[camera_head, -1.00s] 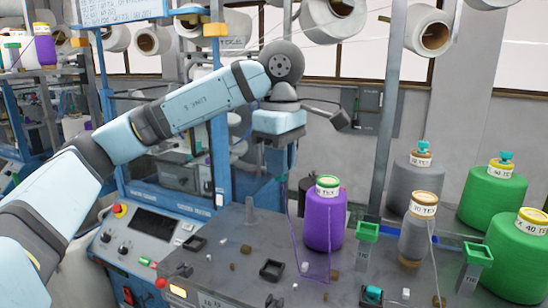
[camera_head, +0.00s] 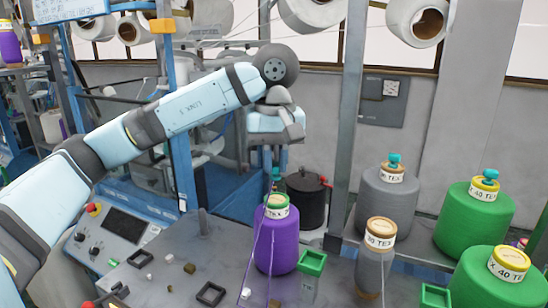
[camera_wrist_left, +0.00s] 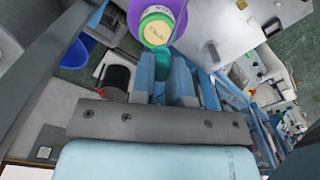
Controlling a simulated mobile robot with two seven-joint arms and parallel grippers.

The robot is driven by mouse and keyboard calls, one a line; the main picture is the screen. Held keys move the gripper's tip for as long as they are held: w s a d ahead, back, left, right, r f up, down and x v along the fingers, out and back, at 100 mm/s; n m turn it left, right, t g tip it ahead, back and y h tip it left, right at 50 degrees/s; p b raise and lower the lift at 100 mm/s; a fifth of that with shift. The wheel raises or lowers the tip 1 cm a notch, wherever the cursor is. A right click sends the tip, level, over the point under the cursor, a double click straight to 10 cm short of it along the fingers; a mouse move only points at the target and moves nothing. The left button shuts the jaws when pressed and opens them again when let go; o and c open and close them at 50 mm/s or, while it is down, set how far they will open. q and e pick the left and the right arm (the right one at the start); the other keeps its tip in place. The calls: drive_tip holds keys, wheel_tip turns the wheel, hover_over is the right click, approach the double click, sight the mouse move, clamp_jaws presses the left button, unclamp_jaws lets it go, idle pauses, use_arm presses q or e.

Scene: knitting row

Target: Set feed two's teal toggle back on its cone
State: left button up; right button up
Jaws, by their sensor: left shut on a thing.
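My left gripper (camera_head: 275,168) points down over the purple cone (camera_head: 277,245), its fingers shut on a small teal toggle (camera_head: 276,184). The toggle is just above the cone's green-rimmed cap; I cannot tell whether it touches. In the left wrist view the teal toggle (camera_wrist_left: 162,64) shows between the fingertips, close to the pale, green-rimmed cap (camera_wrist_left: 156,27) of the purple cone. A purple yarn strand hangs down the cone's front. My right gripper is not in view.
A grey cone (camera_head: 383,205) and a green cone (camera_head: 474,214), both with teal toggles, stand to the right. A small grey cone (camera_head: 372,272) and another green cone (camera_head: 490,284) are nearer. A green-topped stand (camera_head: 312,262) is close beside the purple cone. A dark pot (camera_head: 306,200) stands behind.

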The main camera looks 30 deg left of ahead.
sight(275, 176)
use_arm(q)
drive_tip(key=shift+s+f, duration=0.15)
drive_tip(key=shift+f, duration=0.05)
drive_tip(key=shift+f+b, duration=0.4)
drive_tip(key=shift+f, duration=1.05)
drive_tip(key=shift+f+b, duration=0.7)
drive_tip(key=shift+b, duration=0.2)
drive_tip(key=shift+f, duration=0.1)
drive_tip(key=shift+f+b, duration=0.25)
drive_tip(key=shift+b, duration=0.2)
drive_tip(key=o, duration=0.8)
drive_tip(key=shift+r, duration=0.1)
